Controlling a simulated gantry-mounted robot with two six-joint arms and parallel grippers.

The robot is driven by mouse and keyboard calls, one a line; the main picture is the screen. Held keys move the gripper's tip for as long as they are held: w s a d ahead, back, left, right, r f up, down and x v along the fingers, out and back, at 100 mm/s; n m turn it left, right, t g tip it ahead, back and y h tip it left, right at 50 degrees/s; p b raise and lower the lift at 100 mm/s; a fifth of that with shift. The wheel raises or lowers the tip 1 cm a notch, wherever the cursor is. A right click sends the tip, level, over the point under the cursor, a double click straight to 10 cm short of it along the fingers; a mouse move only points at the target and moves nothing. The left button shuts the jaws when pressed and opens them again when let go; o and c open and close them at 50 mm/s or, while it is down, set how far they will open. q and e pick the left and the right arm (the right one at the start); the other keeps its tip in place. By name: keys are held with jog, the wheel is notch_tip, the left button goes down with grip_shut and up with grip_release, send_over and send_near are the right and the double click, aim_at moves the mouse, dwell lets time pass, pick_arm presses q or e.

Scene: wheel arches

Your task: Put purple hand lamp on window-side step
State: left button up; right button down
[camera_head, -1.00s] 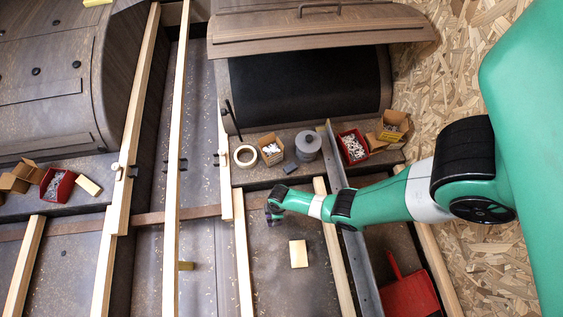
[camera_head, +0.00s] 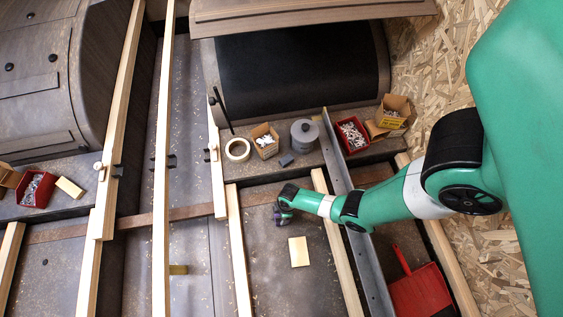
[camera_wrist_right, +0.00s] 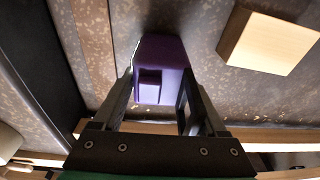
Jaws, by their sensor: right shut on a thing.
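The purple hand lamp (camera_wrist_right: 162,52) is between the two fingers of my right gripper (camera_wrist_right: 160,80) in the right wrist view. The gripper is shut on it. In the head view my right gripper (camera_head: 282,213) is over the dark floor between two wooden beams, with a little of the purple lamp showing beneath it. The lamp's height above the floor is unclear. A raised step (camera_head: 215,172) with several items on it lies behind the gripper. Another raised step (camera_head: 85,165) is at the left. I cannot tell which is the window-side one. My left gripper is not in view.
A tape roll (camera_head: 237,150), small cardboard box (camera_head: 265,141), grey can (camera_head: 304,136) and red bin (camera_head: 352,134) stand on the back step. A wooden block (camera_head: 298,251) lies near my gripper. A red dustpan (camera_head: 420,289) is at right. Long beams cross the floor.

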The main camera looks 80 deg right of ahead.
jog(key=shift+f, duration=0.2)
grip_release()
jog(key=shift+r, duration=0.1)
notch_tip(320, 180, up, 12)
jog(key=s+p, duration=0.1)
jog(key=p, duration=1.1)
jog(key=shift+s+d, duration=0.2)
jog(key=shift+d, duration=0.05)
